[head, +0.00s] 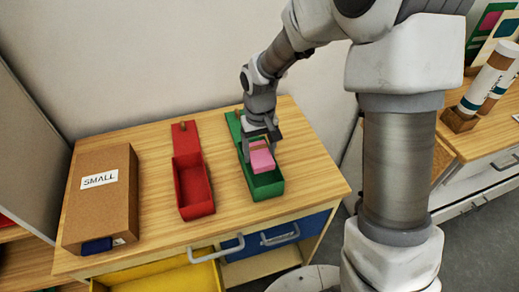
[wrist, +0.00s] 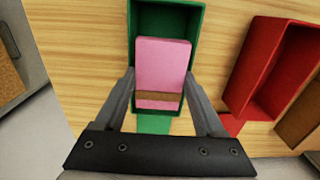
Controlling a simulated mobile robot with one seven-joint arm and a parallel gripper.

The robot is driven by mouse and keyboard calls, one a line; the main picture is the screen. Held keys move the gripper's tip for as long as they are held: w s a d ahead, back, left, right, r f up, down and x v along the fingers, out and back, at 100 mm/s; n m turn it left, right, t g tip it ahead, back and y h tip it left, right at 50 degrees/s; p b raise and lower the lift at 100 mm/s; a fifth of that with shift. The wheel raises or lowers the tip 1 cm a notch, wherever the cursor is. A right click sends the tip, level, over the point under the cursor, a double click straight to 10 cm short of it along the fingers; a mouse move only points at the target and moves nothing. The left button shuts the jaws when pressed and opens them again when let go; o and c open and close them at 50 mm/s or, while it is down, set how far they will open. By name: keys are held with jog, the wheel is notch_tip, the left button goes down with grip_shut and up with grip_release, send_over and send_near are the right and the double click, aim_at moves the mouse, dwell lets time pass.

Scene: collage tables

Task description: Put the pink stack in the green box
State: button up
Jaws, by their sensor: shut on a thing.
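The pink stack (head: 261,159) is a pink block with a brown band, held between the fingers of my gripper (head: 259,137). In the head view it is over the green box (head: 267,190), within its outline or just above it; the exact height cannot be told. In the wrist view the pink stack (wrist: 162,65) lies between the two fingers of my gripper (wrist: 168,88), with the green box (wrist: 194,25) around and behind it. The green box is open, with its lid (head: 233,124) tilted back at the far side. Its floor is partly hidden by the stack.
An open, empty red box (head: 194,188) stands left of the green box; it also shows in the wrist view (wrist: 272,70). A cardboard box marked SMALL (head: 98,205) is at the table's left. A yellow drawer (head: 165,278) is pulled out below. Table to the right is clear.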

jog(key=o, duration=1.4)
notch_tip(320, 180, up, 18)
jog(key=shift+f+p, duration=0.25)
jog(key=shift+p, duration=0.5)
jog(key=s+d+r+m+t, duration=0.1)
jog(key=s+d+t, duration=0.1)
jog(key=s+d, duration=0.2)
jog(key=s+d+r+m+t, duration=0.1)
jog(key=s+d, duration=0.3)
jog(key=s, duration=0.4)
jog(key=s+d+r+m+t, duration=0.1)
jog(key=s+d+r+t, duration=0.1)
jog(key=s, duration=0.4)
jog(key=shift+s+d+r+t, duration=0.2)
jog(key=shift+d+r, duration=0.15)
jog(key=shift+d, duration=0.25)
jog(key=shift+s+d+r+t, duration=0.15)
jog(key=shift+d+r, duration=0.2)
jog(key=shift+d, duration=0.25)
